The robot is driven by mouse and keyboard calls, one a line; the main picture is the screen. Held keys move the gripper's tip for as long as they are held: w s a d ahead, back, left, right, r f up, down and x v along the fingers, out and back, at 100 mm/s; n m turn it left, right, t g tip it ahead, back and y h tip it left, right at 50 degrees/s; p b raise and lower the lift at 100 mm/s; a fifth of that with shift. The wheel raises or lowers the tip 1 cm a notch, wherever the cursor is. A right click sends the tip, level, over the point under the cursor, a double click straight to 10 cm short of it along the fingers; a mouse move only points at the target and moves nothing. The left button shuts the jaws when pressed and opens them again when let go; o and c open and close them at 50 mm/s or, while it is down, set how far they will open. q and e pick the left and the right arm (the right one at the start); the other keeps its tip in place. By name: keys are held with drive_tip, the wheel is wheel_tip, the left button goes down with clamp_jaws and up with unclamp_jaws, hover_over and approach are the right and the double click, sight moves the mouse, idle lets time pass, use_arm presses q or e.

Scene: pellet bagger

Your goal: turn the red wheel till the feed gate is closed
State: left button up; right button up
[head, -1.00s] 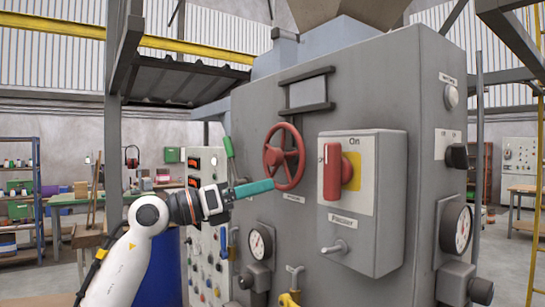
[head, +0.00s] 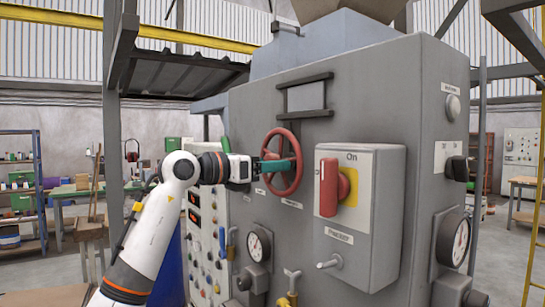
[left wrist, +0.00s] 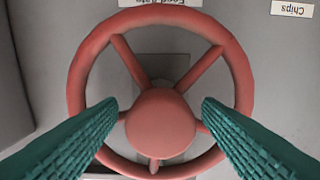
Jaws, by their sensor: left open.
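The red wheel (head: 282,162) is mounted on the front of the grey machine, below a small dark-framed window (head: 304,96). It fills the middle of the left wrist view, with its round hub (left wrist: 160,123) between my teal fingers. My left gripper (left wrist: 160,112) is open, with one finger on each side of the hub and the fingers over the rim area. Whether the fingers touch the wheel I cannot tell. A partly cut-off label (left wrist: 167,3) above the wheel reads like "Feed gate", upside down. The gate's own position is not clear. My right gripper is not in view.
Right of the wheel is a grey switch box (head: 371,200) with a red handle (head: 329,187) marked "On". Below are a round gauge (head: 259,244) and a yellow valve (head: 288,299). A panel of several buttons (head: 208,245) stands left of the wheel.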

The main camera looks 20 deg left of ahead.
use_arm(q)
drive_tip(key=shift+w+d, duration=0.35)
drive_tip(key=shift+w, duration=0.1)
clamp_jaws()
